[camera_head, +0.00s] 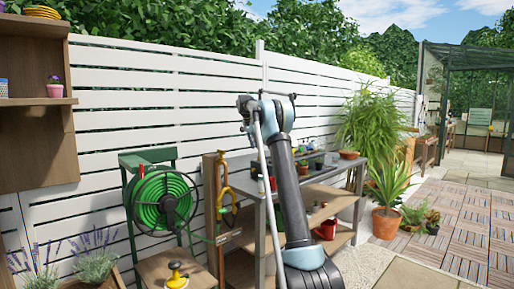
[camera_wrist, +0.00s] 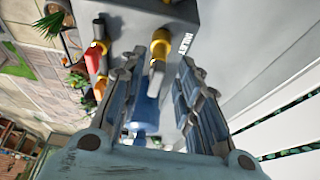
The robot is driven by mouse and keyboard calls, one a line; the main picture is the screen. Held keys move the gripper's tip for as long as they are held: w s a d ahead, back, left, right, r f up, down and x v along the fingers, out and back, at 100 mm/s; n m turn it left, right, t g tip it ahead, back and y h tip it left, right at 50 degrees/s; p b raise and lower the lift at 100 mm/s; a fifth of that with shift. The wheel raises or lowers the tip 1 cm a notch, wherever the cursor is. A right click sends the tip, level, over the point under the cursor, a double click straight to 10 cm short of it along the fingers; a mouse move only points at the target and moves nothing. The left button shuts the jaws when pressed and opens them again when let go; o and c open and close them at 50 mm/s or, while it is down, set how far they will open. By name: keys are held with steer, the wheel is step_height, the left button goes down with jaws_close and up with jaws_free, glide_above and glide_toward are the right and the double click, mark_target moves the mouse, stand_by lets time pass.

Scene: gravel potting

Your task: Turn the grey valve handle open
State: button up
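In the wrist view, my gripper (camera_wrist: 158,72) is open, with one finger on each side of a fitting. The fitting is a yellow collar (camera_wrist: 161,45) with a pale grey piece (camera_wrist: 157,66) below it. It sits on a grey panel (camera_wrist: 225,20) beside the word INLET. The pale grey piece lies near the fingertips; I cannot tell whether it is the valve handle or whether a finger touches it. A blue part (camera_wrist: 146,108) shows deeper between the fingers. In the head view, my gripper is not clearly visible.
A second fitting with red and yellow parts (camera_wrist: 100,45) is left of the fingers in the wrist view. In the head view, a green hose reel (camera_head: 163,202), a yellow tap (camera_head: 221,172) on a wooden post and a workbench (camera_head: 330,190) stand along the white fence.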

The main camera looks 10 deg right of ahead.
steer(key=shift+c, duration=0.2)
jaws_close()
steer(key=shift+n, duration=0.3)
steer(key=n, duration=0.2)
steer(key=n+t+y, duration=0.1)
steer(key=shift+s+d+r, duration=0.1)
steer(key=shift+s+d, duration=0.15)
steer(key=shift+d, duration=0.05)
steer(key=d+n+y, duration=0.1)
steer(key=n, duration=0.3)
steer(key=d+n+y, duration=0.1)
steer(key=n+y, duration=0.1)
steer(key=n, duration=0.3)
steer(key=d+n+y, duration=0.1)
steer(key=n+y, duration=0.1)
steer(key=n, duration=0.3)
steer(key=shift+n, duration=0.3)
